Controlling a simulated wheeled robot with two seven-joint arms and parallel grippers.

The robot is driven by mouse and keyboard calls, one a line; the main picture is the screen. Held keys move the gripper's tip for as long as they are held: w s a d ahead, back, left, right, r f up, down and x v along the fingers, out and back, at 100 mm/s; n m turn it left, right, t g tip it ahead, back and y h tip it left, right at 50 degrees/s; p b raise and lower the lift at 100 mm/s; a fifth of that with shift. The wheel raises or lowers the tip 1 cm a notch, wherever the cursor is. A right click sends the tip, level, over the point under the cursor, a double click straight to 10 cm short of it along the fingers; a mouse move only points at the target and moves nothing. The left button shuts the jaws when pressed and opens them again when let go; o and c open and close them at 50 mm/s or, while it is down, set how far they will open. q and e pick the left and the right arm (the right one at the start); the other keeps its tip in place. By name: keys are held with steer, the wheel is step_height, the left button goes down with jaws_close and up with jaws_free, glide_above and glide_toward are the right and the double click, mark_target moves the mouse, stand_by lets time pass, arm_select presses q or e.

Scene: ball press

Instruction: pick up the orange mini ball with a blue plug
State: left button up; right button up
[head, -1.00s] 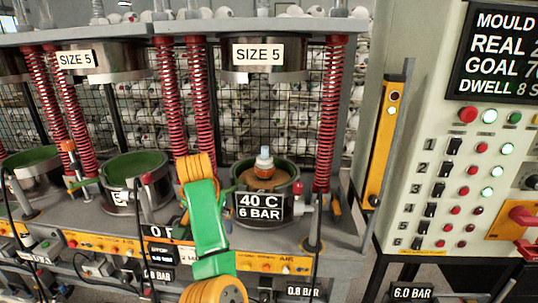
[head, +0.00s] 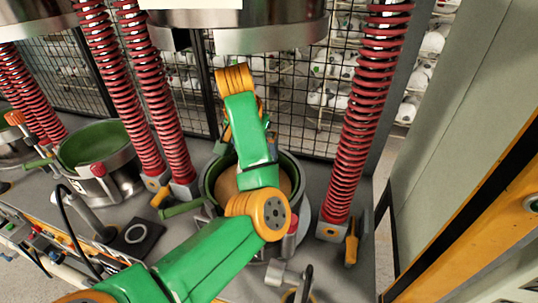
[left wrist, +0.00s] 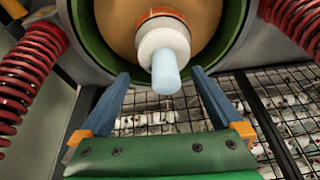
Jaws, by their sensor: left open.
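In the left wrist view a pale blue plug (left wrist: 170,72) stands out of a white collar (left wrist: 163,40) with an orange ring under it. Behind it is the round tan-orange face of the ball (left wrist: 112,25), inside a green-lined mould (left wrist: 82,30). In the head view part of this tan-orange face (head: 228,184) shows in the mould; my arm hides the plug. My left gripper (left wrist: 161,74) is open, its blue fingers either side of the plug tip in the picture and apart from it. My right gripper is not in view.
A metal upper press part (head: 270,35) hangs above the mould. Red springs (head: 365,120) stand on both sides, with wire mesh (head: 300,90) behind. Another green-lined mould (head: 90,145) is at left. A hose fitting (head: 285,272) sits in front.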

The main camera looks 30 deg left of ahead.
arm_select(q)
steer(key=shift+s+a+f, duration=0.1)
steer(key=shift+s+f, duration=0.15)
steer(key=shift+f, duration=0.1)
steer(key=shift+s+a+f, duration=0.25)
steer(key=shift+s+f, duration=0.4)
steer(key=shift+s, duration=0.25)
steer(key=shift+a+f+b, duration=0.1)
steer(key=shift+f+b, duration=0.55)
steer(key=shift+f, duration=0.05)
steer(key=shift+w+f+p, duration=0.75)
steer(key=shift+w+f, duration=0.05)
steer(key=shift+w, duration=0.15)
steer(key=shift+w+f, duration=0.2)
steer(key=shift+w, duration=0.2)
steer(key=shift+s+r, duration=0.2)
steer(key=shift+s, duration=0.2)
steer(key=c, duration=1)
steer(key=shift+c, duration=0.8)
steer(key=shift+w, duration=0.15)
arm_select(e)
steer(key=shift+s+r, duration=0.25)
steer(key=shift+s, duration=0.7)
arm_select(q)
steer(key=shift+w, duration=0.1)
